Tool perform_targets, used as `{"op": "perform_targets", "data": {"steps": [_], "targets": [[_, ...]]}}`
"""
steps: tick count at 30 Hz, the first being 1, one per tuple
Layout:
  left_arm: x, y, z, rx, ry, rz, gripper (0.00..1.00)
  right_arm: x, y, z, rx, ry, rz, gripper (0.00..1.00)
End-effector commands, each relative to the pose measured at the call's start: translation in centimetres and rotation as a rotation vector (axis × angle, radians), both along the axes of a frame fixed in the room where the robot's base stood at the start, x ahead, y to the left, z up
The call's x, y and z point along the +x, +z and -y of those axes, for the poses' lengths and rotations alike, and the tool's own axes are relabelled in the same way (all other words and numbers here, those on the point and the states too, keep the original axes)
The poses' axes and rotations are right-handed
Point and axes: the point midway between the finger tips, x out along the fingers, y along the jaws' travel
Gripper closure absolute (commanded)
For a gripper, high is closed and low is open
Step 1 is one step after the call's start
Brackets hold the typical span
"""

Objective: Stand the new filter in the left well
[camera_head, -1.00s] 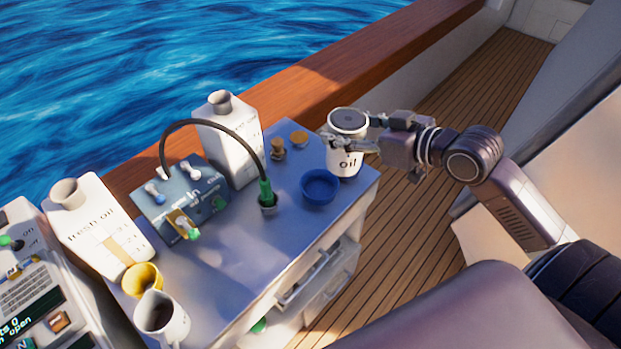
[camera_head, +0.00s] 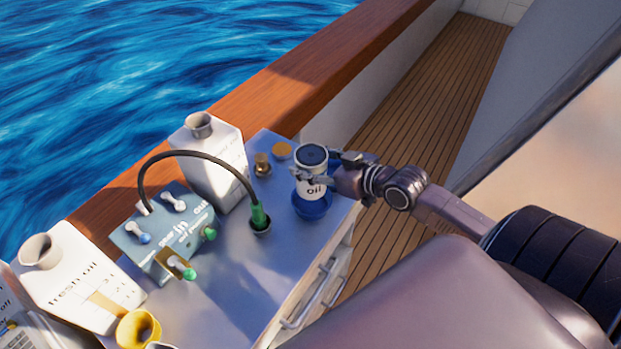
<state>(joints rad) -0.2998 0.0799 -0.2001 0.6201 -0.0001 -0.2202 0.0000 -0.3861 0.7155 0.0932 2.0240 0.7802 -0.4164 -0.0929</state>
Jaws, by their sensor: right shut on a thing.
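A white canister marked "oil" with a dark top (camera_head: 309,185), which looks like the filter, is upright in my right gripper (camera_head: 312,174). The right gripper comes in from the right and is shut around the canister's upper part. The canister overlaps a round blue dish (camera_head: 313,212) on the worktop. I cannot tell whether its base is inside the dish or above it. No well marked as left can be made out. My left gripper is out of view.
A grey-blue box with levers (camera_head: 165,236) has a black hose to a green fitting (camera_head: 259,216). A white jug (camera_head: 208,165), a brass piece (camera_head: 263,165) and an orange disc (camera_head: 282,150) stand behind. A "fresh oil" jug (camera_head: 75,285) and yellow cup (camera_head: 138,329) are front left.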

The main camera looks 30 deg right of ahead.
Motion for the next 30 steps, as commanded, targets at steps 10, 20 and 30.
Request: {"op": "perform_targets", "data": {"steps": [10, 20, 30], "targets": [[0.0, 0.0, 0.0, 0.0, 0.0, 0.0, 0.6, 0.1, -3.7, 0.0, 0.0, -0.001, 0.004, 0.81], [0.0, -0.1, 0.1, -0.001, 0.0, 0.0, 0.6, 0.1, -6.6, 0.0, -0.001, 0.0, 0.006, 0.81], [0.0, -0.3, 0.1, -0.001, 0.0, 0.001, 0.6, 0.0, -7.1, 0.0, -0.001, -0.001, 0.002, 0.4]]}}
